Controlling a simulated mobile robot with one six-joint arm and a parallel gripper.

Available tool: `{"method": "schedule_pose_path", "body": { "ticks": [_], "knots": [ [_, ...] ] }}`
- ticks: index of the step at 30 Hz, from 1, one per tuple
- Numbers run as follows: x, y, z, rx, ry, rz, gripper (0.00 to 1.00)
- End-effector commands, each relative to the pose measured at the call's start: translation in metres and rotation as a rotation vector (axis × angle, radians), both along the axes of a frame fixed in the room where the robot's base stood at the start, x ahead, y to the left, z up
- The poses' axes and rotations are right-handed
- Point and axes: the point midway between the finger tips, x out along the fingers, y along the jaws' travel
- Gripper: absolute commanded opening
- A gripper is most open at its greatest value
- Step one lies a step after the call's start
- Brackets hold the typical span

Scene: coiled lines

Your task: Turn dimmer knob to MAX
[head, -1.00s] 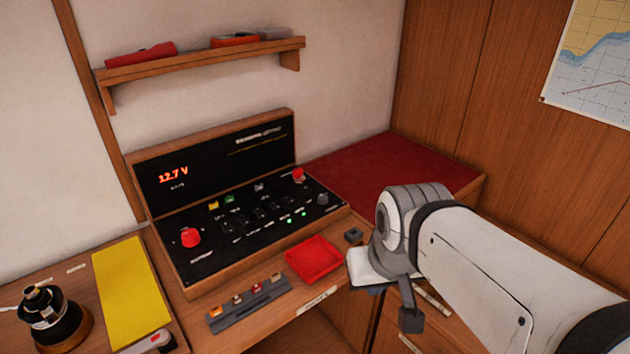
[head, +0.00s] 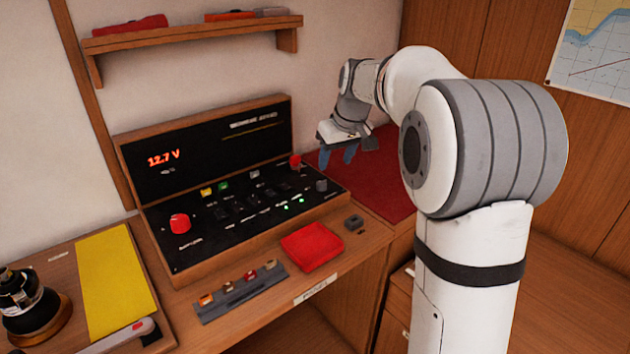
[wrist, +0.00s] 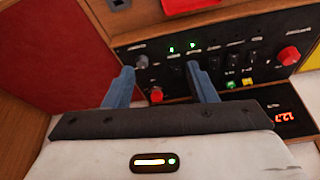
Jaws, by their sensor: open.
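The black switch panel (head: 215,245) stands in a wooden case against the wall. A small grey knob (head: 321,185), likely the dimmer, sits at its right end. The grey knob also shows in the wrist view (wrist: 141,62), near the left fingertip; its pointer and label cannot be read. My gripper (head: 337,158) hangs fingers down beside the panel's right end, behind the grey knob in the picture. In the wrist view its blue fingers (wrist: 159,68) are apart with nothing held between them.
A small red knob (head: 295,160) stands at the panel's back right, and a larger red knob (head: 180,223) at its left. Small switches and two green lights lie between. A red tray (head: 312,246) and grey block (head: 354,223) sit in front. A shelf (head: 200,38) hangs above.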

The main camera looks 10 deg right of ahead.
Motion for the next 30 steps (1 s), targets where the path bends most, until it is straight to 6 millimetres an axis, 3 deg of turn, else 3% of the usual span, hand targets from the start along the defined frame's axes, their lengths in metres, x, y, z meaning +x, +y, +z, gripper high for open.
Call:
{"method": "schedule_pose_path", "body": {
  "ticks": [1,3,6,10,13,20,30],
  "knots": [
    [0.025,-0.002,-0.022,0.003,-0.001,0.021,0.51],
    [0.055,-0.005,-0.039,0.005,-0.011,0.053,0.51],
    [0.091,-0.008,-0.064,0.008,-0.023,0.101,0.51],
    [0.125,-0.011,-0.089,0.011,-0.037,0.146,0.51],
    [0.139,-0.012,-0.100,0.010,-0.045,0.169,0.51],
    [0.150,-0.011,-0.117,0.011,-0.048,0.181,0.51],
    [0.166,-0.001,-0.164,0.012,-0.047,0.179,0.51]
  ]
}}
